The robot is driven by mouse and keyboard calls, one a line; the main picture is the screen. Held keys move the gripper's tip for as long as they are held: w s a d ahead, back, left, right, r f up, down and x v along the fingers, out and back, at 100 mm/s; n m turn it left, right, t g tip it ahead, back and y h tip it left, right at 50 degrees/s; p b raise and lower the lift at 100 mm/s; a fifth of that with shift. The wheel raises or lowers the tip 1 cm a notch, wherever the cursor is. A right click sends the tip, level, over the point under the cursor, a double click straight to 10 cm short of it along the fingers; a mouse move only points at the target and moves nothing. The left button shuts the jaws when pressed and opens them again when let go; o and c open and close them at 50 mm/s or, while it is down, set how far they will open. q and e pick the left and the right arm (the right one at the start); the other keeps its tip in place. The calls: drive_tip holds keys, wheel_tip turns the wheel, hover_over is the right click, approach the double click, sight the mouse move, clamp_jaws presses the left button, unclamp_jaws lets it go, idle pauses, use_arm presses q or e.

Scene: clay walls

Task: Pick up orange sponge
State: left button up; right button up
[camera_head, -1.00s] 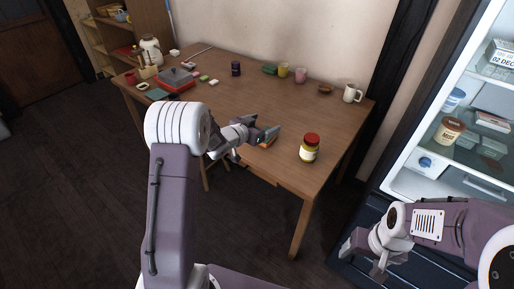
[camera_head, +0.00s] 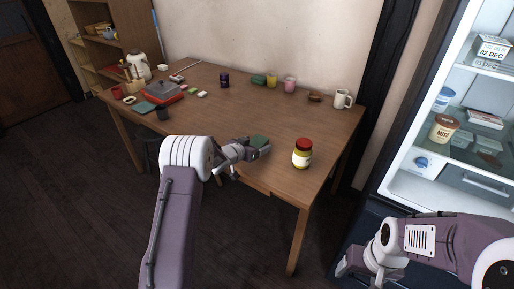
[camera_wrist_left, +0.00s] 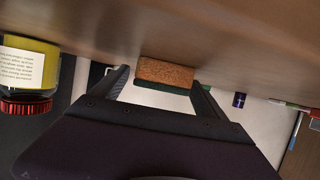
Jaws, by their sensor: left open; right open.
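The orange sponge (camera_wrist_left: 165,72) shows in the left wrist view as an orange-brown block with a dark green layer. It lies on the wooden table (camera_head: 225,115) near its front edge. In the head view its green top (camera_head: 258,141) shows at the tip of my left gripper (camera_head: 252,149). The left gripper is open, and in the left wrist view its two fingers (camera_wrist_left: 160,88) point at the sponge, one on each side of it. Whether they touch it I cannot tell. My right gripper (camera_head: 362,264) is open and empty, low in front of the fridge.
A yellow jar with a red lid (camera_head: 302,153) stands close to the right of the sponge. A white mug (camera_head: 342,99) and several cups stand along the back. A red box (camera_head: 164,92) and small items fill the left end. The open fridge (camera_head: 400,190) is at right.

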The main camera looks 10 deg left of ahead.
sight(259, 142)
use_arm(q)
drive_tip(key=shift+x, duration=0.8)
drive_tip(key=c, duration=1.4)
drive_tip(key=shift+r, duration=0.15)
drive_tip(key=shift+r, duration=0.35)
drive_tip(key=r+p, duration=0.1)
drive_tip(key=r, duration=0.1)
drive_tip(key=r+p, duration=0.1)
drive_tip(key=r, duration=0.1)
drive_tip(key=shift+d, duration=0.4)
drive_tip(key=d+r, duration=0.2)
drive_tip(key=d, duration=0.1)
drive_tip(key=d+r+p, duration=0.1)
drive_tip(key=d+r, duration=0.1)
drive_tip(key=d, duration=0.2)
drive_tip(key=w+d+r, duration=0.1)
drive_tip(key=d+r, duration=0.1)
drive_tip(key=d, duration=0.2)
